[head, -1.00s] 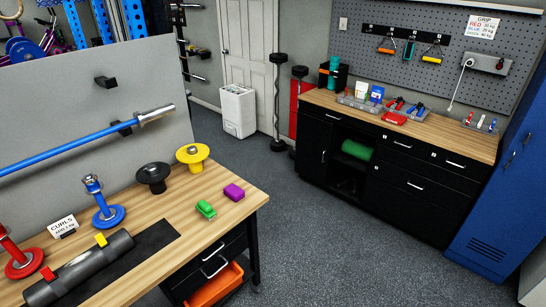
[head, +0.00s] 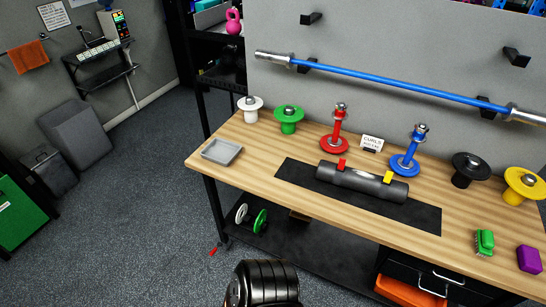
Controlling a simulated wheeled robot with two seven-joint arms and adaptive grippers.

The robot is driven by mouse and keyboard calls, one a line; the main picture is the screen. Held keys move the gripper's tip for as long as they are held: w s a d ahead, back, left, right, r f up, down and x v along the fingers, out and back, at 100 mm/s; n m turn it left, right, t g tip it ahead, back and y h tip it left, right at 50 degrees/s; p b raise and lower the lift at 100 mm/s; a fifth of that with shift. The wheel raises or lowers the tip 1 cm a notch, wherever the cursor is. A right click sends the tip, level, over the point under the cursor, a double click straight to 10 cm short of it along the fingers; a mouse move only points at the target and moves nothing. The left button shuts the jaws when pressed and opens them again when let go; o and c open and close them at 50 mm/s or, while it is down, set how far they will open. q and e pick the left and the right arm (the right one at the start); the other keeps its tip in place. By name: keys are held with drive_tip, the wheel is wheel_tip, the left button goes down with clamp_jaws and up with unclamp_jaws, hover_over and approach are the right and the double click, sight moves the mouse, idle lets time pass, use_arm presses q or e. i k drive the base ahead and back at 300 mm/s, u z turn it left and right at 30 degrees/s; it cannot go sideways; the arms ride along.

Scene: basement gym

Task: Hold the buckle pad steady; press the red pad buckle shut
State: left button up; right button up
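The buckle pad (head: 362,184), a dark grey roll, lies on a black mat (head: 290,171) in the middle of the wooden workbench. The red pad buckle (head: 342,164) sticks up near the pad's left end. A yellow buckle (head: 389,177) sits near its right end. The buckles are too small here to tell whether they are open or shut. Neither of my grippers is in view, and nothing is seen touching the pad.
Behind the pad stand a red post (head: 337,130), a blue post (head: 410,150) and a sign (head: 371,143). A grey tray (head: 222,151) is at left; a green brush (head: 485,242) and purple block (head: 529,259) at right. Bare wood lies before the mat.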

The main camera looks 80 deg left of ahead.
sight(341, 164)
drive_tip(key=u, duration=1.9)
